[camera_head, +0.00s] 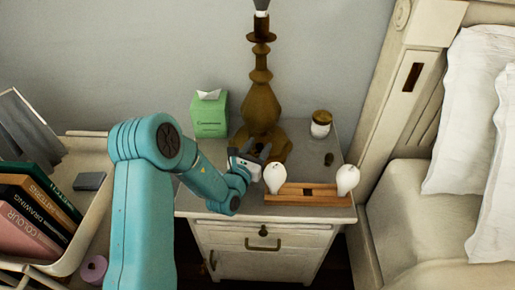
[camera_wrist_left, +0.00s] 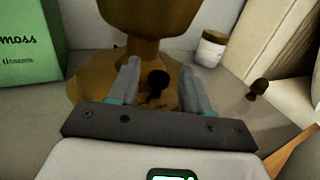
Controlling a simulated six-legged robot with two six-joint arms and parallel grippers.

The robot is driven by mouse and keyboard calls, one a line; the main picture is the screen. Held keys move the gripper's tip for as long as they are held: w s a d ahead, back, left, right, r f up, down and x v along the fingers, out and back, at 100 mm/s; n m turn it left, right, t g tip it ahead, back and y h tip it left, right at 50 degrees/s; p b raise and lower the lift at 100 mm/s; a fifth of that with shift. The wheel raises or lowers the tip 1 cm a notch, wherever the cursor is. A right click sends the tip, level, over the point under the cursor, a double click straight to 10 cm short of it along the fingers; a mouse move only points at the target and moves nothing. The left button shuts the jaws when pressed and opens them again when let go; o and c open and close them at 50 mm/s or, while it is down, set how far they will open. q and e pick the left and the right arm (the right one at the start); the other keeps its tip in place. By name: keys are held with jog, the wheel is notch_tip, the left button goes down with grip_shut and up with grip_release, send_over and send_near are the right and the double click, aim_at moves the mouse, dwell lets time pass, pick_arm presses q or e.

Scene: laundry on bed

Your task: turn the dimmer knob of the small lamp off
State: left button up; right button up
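The small lamp (camera_head: 262,102) is bronze-brown and stands upright on the nightstand; only the bottom of its shade end shows at the top of the head view. Its base also fills the upper middle of the left wrist view (camera_wrist_left: 147,15). A dark dimmer knob (camera_wrist_left: 157,82) shows on the lamp's base. My left gripper (camera_head: 266,157) is at the front of the lamp base. In the left wrist view, its two fingers (camera_wrist_left: 160,72) are apart, with the knob between them in the picture and a gap on both sides. I cannot tell whether the fingers reach around it. My right gripper is not in view.
A green box (camera_head: 209,117) stands left of the lamp, and a lidded jar (camera_head: 320,125) right. A small dark object (camera_head: 329,159) lies nearby. A wooden holder (camera_head: 308,198) with two white rounded pieces is at the front right. Books (camera_head: 35,215) fill the left. The bed is right.

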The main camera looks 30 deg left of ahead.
pick_arm(q)
jog(key=s, duration=0.3)
jog(key=s+d, duration=0.1)
jog(key=s, duration=0.6)
jog(key=shift+d+f, duration=0.1)
jog(key=shift+d, duration=0.2)
jog(key=s+p, duration=0.1)
jog(key=p, duration=0.1)
jog(key=s+p, duration=0.4)
jog(key=p, duration=0.1)
jog(key=shift+d+r, duration=0.3)
jog(key=shift+d, duration=0.1)
jog(key=shift+s+d+f+p, duration=0.1)
jog(key=shift+s+f+p, duration=0.1)
jog(key=shift+s+p, duration=0.35)
